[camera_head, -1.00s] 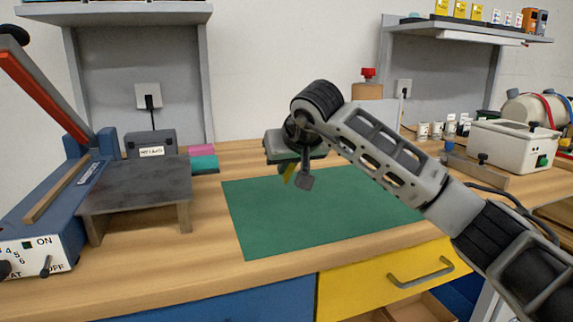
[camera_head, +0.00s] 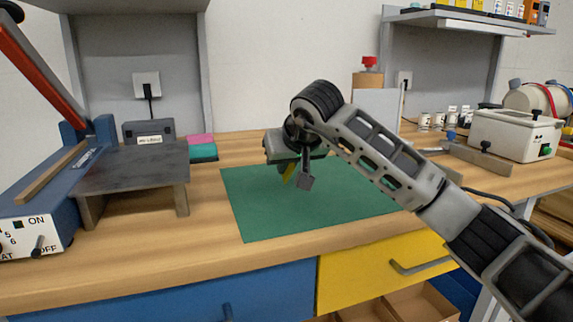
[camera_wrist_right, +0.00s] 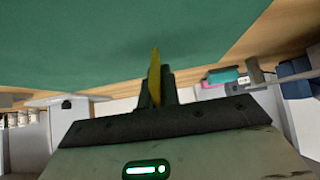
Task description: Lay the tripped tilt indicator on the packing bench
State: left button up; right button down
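My right gripper (camera_head: 297,180) hangs above the green mat (camera_head: 260,215) on the wooden packing bench (camera_head: 150,250). A thin yellow piece (camera_head: 289,172) is at its fingers, apparently the tilt indicator. In the right wrist view the yellow piece (camera_wrist_right: 154,72) stands edge-on between the close fingers (camera_wrist_right: 156,92), which look shut on it. Its face and any tripped mark cannot be read. It appears clear of the mat. My left gripper is not in view.
A blue sealer-like machine (camera_head: 40,215) and a dark metal stand (camera_head: 135,170) occupy the bench's left. Pink and teal blocks (camera_head: 202,152) lie behind. A cream box (camera_head: 515,135) and small tubs stand at right. The mat is otherwise bare. Drawers (camera_head: 385,275) are below the front edge.

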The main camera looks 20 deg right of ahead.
jog(key=shift+f, duration=0.35)
jog(key=c, duration=1)
grip_release()
jog(key=shift+s+r+p, duration=0.3)
jog(key=shift+r+p, duration=0.1)
jog(key=shift+r, duration=0.2)
jog(key=shift+s+r+p, duration=0.25)
jog(key=shift+r+p, duration=0.1)
jog(key=shift+r, duration=0.3)
jog(key=shift+s+r+p, duration=0.3)
jog(key=shift+r+p, duration=0.1)
jog(key=shift+r, duration=0.2)
jog(key=shift+w+r+p+v, duration=0.15)
jog(key=shift+p+v, duration=0.35)
jog(key=shift+v, duration=0.35)
jog(key=shift+w+r+p+v, duration=0.15)
jog(key=shift+p+v, duration=0.3)
jog(key=shift+v, duration=0.4)
